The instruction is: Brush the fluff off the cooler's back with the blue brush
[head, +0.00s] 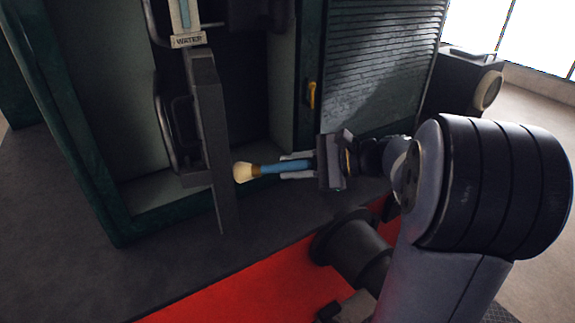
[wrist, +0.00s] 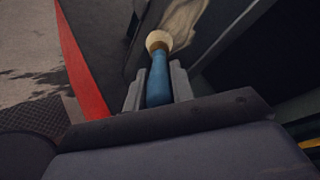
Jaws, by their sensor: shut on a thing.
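My gripper (head: 298,167) is shut on the blue brush (head: 284,167), holding it level by its handle. The brush's cream bristle head points left in the head view, close to a dark grey upright slab (head: 212,145). I cannot tell whether they touch. The slab may be the cooler; it is seen nearly edge-on. In the wrist view the blue handle (wrist: 158,82) stands between both fingers, with the pale head beyond. A tan, streaky patch (wrist: 185,22) lies behind the head. I cannot tell whether it is fluff on the cooler's back.
A dark green open cabinet (head: 118,215) surrounds the slab, with a "WATER" label (head: 188,41) above. A yellow handle (head: 311,95) and a slatted panel (head: 375,65) stand to the right. A red strip (head: 225,292) crosses the floor; dark floor is clear at left.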

